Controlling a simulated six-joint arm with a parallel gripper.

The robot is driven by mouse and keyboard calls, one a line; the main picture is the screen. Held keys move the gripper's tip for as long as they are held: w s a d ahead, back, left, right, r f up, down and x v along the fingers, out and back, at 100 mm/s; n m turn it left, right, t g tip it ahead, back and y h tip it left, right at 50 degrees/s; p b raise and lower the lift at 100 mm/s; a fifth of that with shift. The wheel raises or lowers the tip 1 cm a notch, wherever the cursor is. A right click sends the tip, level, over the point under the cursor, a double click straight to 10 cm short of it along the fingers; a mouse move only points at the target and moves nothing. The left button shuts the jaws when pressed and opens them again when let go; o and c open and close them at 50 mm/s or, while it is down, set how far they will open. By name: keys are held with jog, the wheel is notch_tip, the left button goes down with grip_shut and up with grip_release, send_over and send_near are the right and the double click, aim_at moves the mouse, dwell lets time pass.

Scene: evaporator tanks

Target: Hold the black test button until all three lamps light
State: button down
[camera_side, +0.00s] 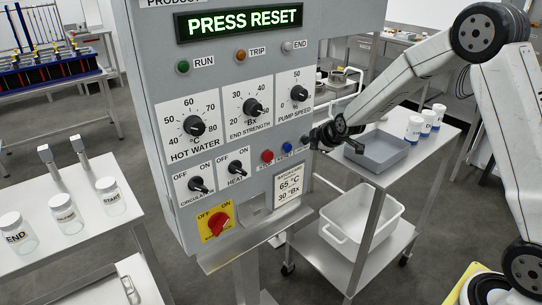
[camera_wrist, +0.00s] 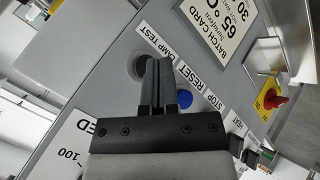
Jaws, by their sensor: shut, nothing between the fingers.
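The black test button (camera_wrist: 139,66) is on the grey panel by the LAMP TEST label in the wrist view, partly behind my fingers. My gripper (camera_wrist: 160,64) is shut and empty, its tips over or beside the button; I cannot tell if they touch it. In the side view my gripper (camera_side: 314,138) reaches the panel's right edge and hides most of the button. The green RUN lamp (camera_side: 183,67), amber TRIP lamp (camera_side: 241,56) and pale END lamp (camera_side: 287,47) look dull, without a clear glow. The display (camera_side: 245,22) reads PRESS RESET.
The blue RESET button (camera_side: 287,148) and red STOP button (camera_side: 267,156) sit left of my gripper. A red rotary switch (camera_side: 217,223) is lower on the panel. A trolley with a grey tray (camera_side: 376,151) and white tubs stands behind to the right.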

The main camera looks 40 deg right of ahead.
jog(key=shift+s, duration=0.1)
jog(key=shift+s, duration=2.45)
jog(key=s+a+m+g+y, duration=0.1)
jog(key=s+a+m+g, duration=0.2)
jog(key=s, duration=0.7)
jog(key=s+a+f+m+g, duration=0.1)
jog(key=s+a+m+g, duration=0.2)
jog(key=s+a+m, duration=0.4)
jog(key=s, duration=0.4)
jog(key=shift+s+a+y, duration=0.2)
jog(key=shift+a+y, duration=0.1)
jog(key=shift+y, duration=0.1)
